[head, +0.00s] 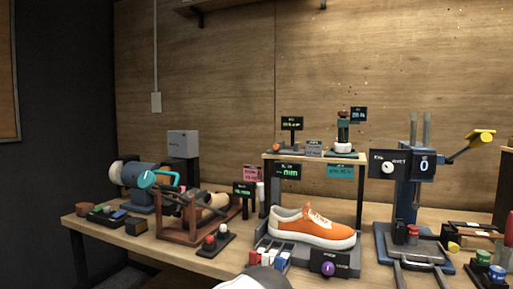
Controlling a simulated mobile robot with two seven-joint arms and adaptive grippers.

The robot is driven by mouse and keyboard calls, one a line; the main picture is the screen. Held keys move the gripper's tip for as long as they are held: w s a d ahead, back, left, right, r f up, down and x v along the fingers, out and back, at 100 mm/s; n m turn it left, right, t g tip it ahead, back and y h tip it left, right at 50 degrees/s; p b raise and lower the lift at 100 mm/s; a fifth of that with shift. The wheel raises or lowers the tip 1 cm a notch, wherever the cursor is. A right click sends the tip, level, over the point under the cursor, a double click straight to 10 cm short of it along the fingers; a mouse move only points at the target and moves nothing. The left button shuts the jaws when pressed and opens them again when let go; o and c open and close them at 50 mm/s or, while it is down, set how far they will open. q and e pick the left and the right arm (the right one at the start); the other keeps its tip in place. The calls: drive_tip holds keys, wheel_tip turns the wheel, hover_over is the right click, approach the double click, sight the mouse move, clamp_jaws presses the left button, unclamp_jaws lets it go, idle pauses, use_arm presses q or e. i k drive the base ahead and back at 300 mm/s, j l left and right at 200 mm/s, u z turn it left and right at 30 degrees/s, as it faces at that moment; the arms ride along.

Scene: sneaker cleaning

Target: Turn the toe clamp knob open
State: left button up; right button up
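An orange sneaker (300,229) with a white sole sits on a low stand on the workbench, its toe pointing right. In front of and below its toe is a small dark box (343,266) with a round purple knob (327,269) on its face. This looks like the toe clamp knob, but its label is too small to read. A small light mark shows on the knob; which setting it stands at I cannot tell. Neither of my grippers is visible, and nothing touches the knob.
Red, white and blue blocks (272,256) stand left of the knob box. A rounded white and grey shape (256,279) shows at the bottom edge. A shelf (270,156) with displays spans above the sneaker. A press (409,195) stands right, a blue motor unit (143,180) left.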

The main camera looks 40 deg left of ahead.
sight(343, 114)
drive_tip(key=u, duration=0.75)
drive_tip(key=i+j+z, duration=0.15)
drive_tip(key=j, duration=0.2)
drive_tip(key=i, duration=0.05)
